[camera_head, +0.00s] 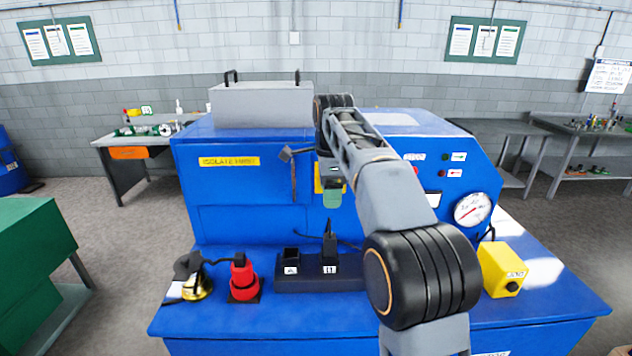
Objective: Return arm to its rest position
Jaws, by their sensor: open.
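My arm rises from the bottom right, with a large dark joint at its near end. Its grey links reach up and away over the blue bench to a dark joint by the machine's top edge. My gripper (306,160) is mostly hidden behind these links, in front of the blue machine (230,215). A dark part sticks out left of the arm there and looks like one of its fingers. The gripper is open. I see nothing held in it, though its far side is hidden.
A round gauge (472,209) sits on the machine's right. A green cabinet (35,265) stands at left.

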